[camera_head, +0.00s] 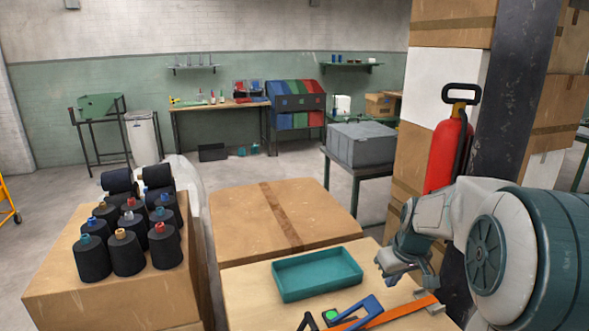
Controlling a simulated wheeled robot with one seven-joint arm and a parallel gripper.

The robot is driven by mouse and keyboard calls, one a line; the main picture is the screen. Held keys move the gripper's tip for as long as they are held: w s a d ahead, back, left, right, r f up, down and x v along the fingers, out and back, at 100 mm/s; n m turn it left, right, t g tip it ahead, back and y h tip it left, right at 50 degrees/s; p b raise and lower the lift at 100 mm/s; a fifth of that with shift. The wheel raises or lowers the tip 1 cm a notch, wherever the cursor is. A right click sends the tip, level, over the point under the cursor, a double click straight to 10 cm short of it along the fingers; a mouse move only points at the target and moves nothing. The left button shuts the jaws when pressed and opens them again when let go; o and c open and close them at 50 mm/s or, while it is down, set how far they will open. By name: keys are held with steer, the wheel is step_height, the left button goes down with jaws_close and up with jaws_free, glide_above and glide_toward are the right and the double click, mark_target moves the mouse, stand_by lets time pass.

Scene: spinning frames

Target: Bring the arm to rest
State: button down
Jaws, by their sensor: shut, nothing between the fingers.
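My arm reaches in from the right edge in the camera_head view, with white and teal links folded close to the camera. My gripper (397,270) hangs at its end, pointing down above the right part of a light wooden table top (243,294). It is shut with nothing held. It is to the right of a teal tray (317,274) and appears apart from it. The tray looks empty. The exact height of the gripper over the table cannot be told.
An orange strip (400,311) and a blue-handled tool (366,313) lie near the front edge. A cardboard box (282,216) stands behind the table. Black thread cones (127,252) stand on a box at left. A red extinguisher (447,150) and dark pillar (506,90) are behind my arm.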

steer(key=s+a+r+m, duration=0.1)
steer(key=s+a, duration=0.4)
steer(key=s, duration=0.6)
steer(key=s+a+r+m, duration=0.1)
steer(key=s+a+r, duration=0.1)
steer(key=s+a, duration=0.4)
steer(key=s, duration=0.5)
steer(key=shift+m+h, duration=0.3)
